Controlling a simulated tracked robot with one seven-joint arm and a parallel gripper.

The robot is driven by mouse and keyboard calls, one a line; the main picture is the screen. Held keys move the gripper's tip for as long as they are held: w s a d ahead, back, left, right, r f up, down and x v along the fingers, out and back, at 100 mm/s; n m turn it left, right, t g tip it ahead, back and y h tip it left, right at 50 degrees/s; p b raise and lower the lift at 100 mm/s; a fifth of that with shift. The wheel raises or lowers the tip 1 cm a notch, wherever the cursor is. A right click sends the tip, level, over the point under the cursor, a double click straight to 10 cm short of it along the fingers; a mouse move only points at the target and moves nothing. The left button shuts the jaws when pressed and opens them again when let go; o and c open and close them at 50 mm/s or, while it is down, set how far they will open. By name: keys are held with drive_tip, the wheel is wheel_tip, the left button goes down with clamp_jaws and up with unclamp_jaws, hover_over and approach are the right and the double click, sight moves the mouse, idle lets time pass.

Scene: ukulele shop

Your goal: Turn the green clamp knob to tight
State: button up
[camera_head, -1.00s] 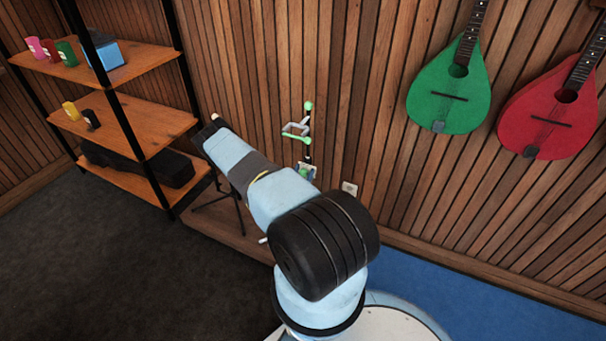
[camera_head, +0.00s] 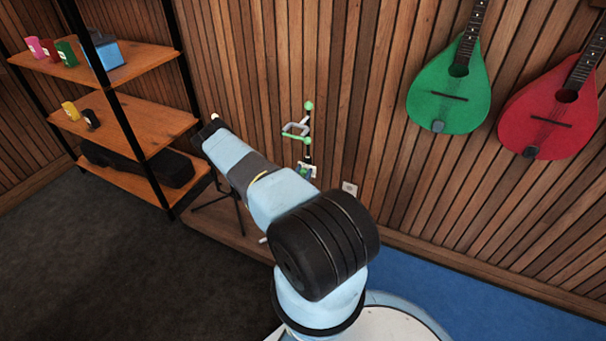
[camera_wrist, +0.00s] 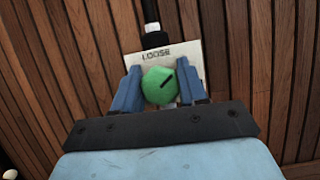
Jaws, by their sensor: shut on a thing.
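In the wrist view, the green clamp knob (camera_wrist: 159,86) sits between the two blue fingers of my gripper (camera_wrist: 160,88), which is shut on it. A dark pointer line on the knob points up and to the right. Behind the knob is a pale plate (camera_wrist: 189,52) with the word LOOSE along its top. Other lettering on the plate is hidden. In the head view, my arm hides most of the gripper and the knob. The stand (camera_head: 308,140) with green-tipped holder arms rises above them.
A wooden shelf rack (camera_head: 150,118) with cups and boxes stands at the left. A green ukulele (camera_head: 449,100) and a red ukulele (camera_head: 552,118) hang on the slatted wall at the right. A wall socket (camera_head: 349,188) is near the stand.

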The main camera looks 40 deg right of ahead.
drive_tip(key=m+g, duration=0.2)
drive_tip(key=m, duration=0.1)
drive_tip(key=m+g, duration=0.2)
drive_tip(key=m, duration=0.2)
drive_tip(key=shift+s+d+m+h, duration=0.1)
drive_tip(key=shift+s+m+h, duration=0.1)
drive_tip(key=shift+m+h, duration=0.15)
drive_tip(key=o, duration=1)
drive_tip(key=shift+c, duration=0.2)
drive_tip(key=v, duration=1.4)
